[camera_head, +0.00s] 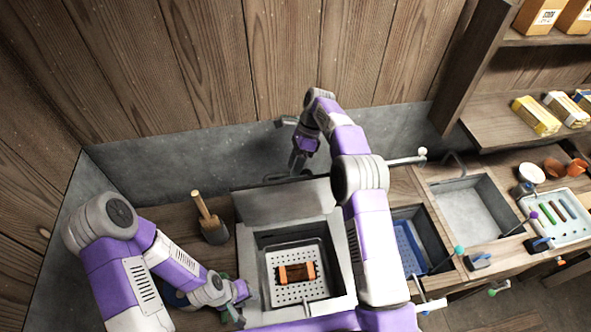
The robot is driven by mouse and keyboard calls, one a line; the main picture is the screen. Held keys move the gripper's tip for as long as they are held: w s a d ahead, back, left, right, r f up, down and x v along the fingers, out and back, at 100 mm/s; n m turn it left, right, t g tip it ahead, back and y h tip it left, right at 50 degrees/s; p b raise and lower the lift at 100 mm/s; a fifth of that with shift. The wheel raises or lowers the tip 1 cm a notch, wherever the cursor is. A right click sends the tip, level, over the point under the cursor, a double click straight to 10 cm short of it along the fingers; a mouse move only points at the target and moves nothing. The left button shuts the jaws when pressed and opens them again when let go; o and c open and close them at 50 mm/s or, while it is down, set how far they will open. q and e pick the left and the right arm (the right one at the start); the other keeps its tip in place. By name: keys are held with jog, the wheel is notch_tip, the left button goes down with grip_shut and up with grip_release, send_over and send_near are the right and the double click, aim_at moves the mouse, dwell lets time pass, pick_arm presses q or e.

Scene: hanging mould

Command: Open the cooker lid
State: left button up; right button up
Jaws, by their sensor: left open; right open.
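The cooker (243,262) is a grey square box set in the counter, and its inside is open to view. Its grey lid (285,208) stands raised along the back edge. Inside is a white perforated tray (285,262) with an orange-brown block that has dark bands (297,273) on it. My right gripper (297,167) is open, pointing down just above and behind the lid's top edge; I cannot tell whether it touches the lid. My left gripper (241,301) is open and low beside the cooker's left wall, partly hidden by its own wrist.
A wooden-handled tool in a dark holder (213,230) stands left of the cooker. To the right are a blue basket (408,248) in a well, a sink (475,210) and a pale tray with coloured sticks (560,218). My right arm crosses the cooker's right side. Shelves hold boxes at upper right.

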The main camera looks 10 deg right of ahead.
notch_tip(320, 180, up, 7)
jog(key=shift+r, duration=0.15)
dwell(0.6)
